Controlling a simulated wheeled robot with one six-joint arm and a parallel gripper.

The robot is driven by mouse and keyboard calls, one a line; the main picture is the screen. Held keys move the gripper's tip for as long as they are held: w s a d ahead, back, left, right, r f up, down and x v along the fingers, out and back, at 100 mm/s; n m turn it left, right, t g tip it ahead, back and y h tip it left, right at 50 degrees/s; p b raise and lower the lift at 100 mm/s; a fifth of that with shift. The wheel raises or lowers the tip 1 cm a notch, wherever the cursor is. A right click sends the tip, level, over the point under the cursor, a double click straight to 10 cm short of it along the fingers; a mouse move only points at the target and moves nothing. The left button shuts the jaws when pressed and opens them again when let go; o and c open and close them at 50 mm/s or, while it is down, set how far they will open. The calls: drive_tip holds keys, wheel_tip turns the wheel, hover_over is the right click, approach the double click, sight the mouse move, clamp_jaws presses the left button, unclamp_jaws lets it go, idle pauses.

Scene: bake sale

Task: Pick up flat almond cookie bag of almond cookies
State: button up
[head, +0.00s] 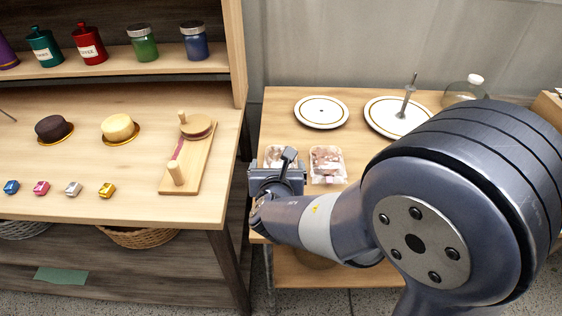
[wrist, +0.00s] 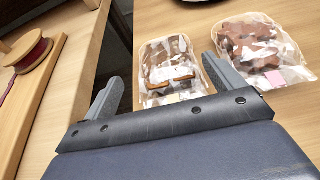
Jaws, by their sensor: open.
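Two clear bags of baked goods lie flat on the right-hand wooden table. The left bag (head: 274,152) is partly hidden by my gripper in the head view; in the wrist view (wrist: 168,55) it shows brown and pale pieces. The right bag (head: 327,165) holds flat brown pieces and has a pink label in the wrist view (wrist: 250,40). I cannot read which bag is the almond cookies. My gripper (wrist: 163,70) is open and empty, its fingers to either side of the left bag's near part. I cannot tell whether they touch it.
Plates (head: 321,112) and a glass dome (head: 464,92) stand behind the bags. Left, across a gap, a wooden table (head: 90,150) holds cakes, small wrapped sweets and a ribbon spool stand (head: 187,160). Jars line the shelf above.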

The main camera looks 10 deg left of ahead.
sight(281, 165)
drive_tip(key=x, duration=0.5)
drive_tip(key=shift+d+f+b, duration=0.1)
drive_tip(key=shift+d+b, duration=0.2)
drive_tip(key=shift+b, duration=0.1)
drive_tip(key=shift+c, duration=0.2)
drive_tip(key=c, duration=0.8)
